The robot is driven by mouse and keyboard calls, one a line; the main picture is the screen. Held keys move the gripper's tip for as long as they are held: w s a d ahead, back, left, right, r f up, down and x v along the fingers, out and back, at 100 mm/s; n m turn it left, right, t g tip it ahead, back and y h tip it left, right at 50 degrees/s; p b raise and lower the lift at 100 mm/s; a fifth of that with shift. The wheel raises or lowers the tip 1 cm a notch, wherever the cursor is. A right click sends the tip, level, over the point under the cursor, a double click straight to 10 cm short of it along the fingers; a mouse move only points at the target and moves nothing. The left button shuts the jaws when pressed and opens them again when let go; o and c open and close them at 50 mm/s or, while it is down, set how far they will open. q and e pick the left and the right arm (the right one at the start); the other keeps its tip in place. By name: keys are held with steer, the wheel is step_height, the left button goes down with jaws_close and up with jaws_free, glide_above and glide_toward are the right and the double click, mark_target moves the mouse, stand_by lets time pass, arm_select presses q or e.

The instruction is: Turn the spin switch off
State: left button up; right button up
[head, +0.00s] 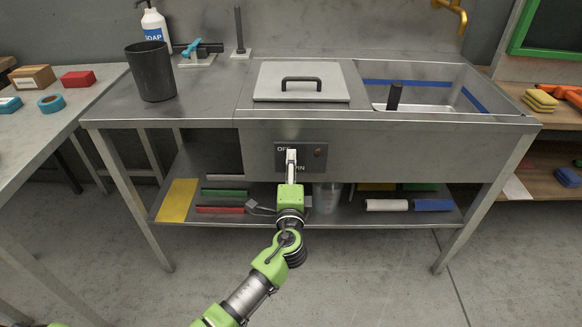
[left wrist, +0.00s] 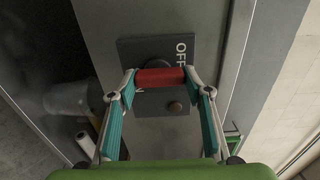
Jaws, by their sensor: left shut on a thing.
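The spin switch sits on a dark panel (head: 309,167) on the front of the steel sink unit. The panel also shows in the left wrist view (left wrist: 125,50), with the letters OFF and part of another word readable. The switch's red handle (left wrist: 160,77) lies between my left fingertips, with a dark round hub behind it. My left gripper (head: 291,153) is shut on this handle and hides most of it in the head view. A small brownish round button or lamp (left wrist: 174,107) is beside the handle. My right gripper is not in view.
A lidded bay (head: 300,68) and a sink basin (head: 450,105) are in the unit's top. A black bin (head: 150,72) stands at left on top. The lower shelf (head: 270,219), holding rolls and cloths, runs below my gripper. The floor in front is clear.

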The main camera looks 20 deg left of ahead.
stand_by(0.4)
arm_select(q)
steer(key=o, duration=1.1)
steer(key=v, duration=1.2)
